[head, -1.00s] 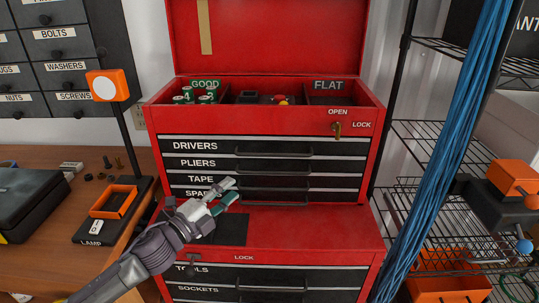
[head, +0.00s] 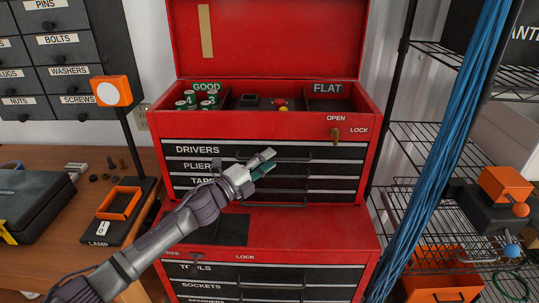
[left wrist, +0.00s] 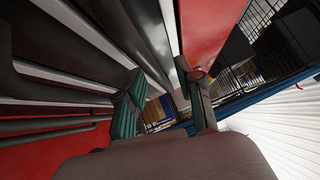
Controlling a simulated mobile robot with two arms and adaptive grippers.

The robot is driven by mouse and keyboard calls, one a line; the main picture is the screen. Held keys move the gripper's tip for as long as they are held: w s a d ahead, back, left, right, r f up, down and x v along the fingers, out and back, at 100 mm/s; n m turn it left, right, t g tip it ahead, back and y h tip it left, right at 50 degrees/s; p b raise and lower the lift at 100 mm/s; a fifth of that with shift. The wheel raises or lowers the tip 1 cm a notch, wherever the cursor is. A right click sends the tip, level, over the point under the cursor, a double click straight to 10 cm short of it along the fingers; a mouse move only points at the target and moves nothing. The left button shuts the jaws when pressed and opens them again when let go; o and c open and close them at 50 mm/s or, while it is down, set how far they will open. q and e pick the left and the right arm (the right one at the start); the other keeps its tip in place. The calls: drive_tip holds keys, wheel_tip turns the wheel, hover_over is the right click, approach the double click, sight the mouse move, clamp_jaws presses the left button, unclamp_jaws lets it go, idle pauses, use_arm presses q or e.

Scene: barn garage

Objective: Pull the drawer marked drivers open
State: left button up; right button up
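The drivers drawer (head: 222,150) is the top black drawer of the red tool chest (head: 262,126), flush with the drawers below. Its dark bar handle (head: 299,154) runs across the middle, partly hidden behind my left gripper. My left gripper (head: 266,163) is in front of the chest, its fingertips overlapping the drivers handle and the area just below it. I cannot tell whether a finger touches the handle. My right gripper is not in view.
The pliers drawer (head: 192,164) and others lie directly below. A lower red cabinet (head: 300,222) juts forward under the chest. A wire shelf (head: 425,135) and blue cables (head: 445,150) stand right. A workbench (head: 55,262) with a lamp (head: 109,92) is left.

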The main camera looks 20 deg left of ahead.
use_arm(q)
drive_tip(key=shift+w+d, duration=0.3)
drive_tip(key=shift+w, duration=0.2)
clamp_jaws()
